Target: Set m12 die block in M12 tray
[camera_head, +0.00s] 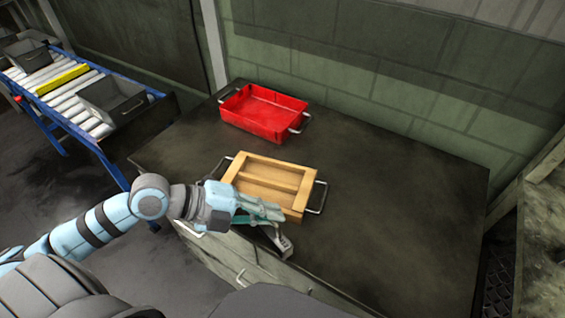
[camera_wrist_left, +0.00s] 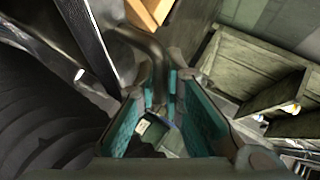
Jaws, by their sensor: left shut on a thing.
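My left gripper (camera_head: 272,222) reaches over the table's front edge, in front of the wooden tray. It is shut on a grey metal piece (camera_head: 286,245) that shows at its fingertips. In the left wrist view the fingers (camera_wrist_left: 165,95) with teal pads close around it. The fingers hide much of the piece, and I cannot tell for sure that it is the M12 die block. The wooden tray (camera_head: 290,207) has a middle divider and metal side handles; its compartments look empty. The red tray (camera_head: 286,136) behind it also looks empty. No tray label is readable. My right gripper is out of view.
The dark tabletop (camera_head: 400,200) is clear to the right of both trays. A blue-framed roller conveyor (camera_head: 62,97) with grey bins (camera_head: 113,100) and a yellow bar stands at the left. A wall runs behind the table. In the left wrist view, wooden shelving (camera_wrist_left: 245,65) shows at the right.

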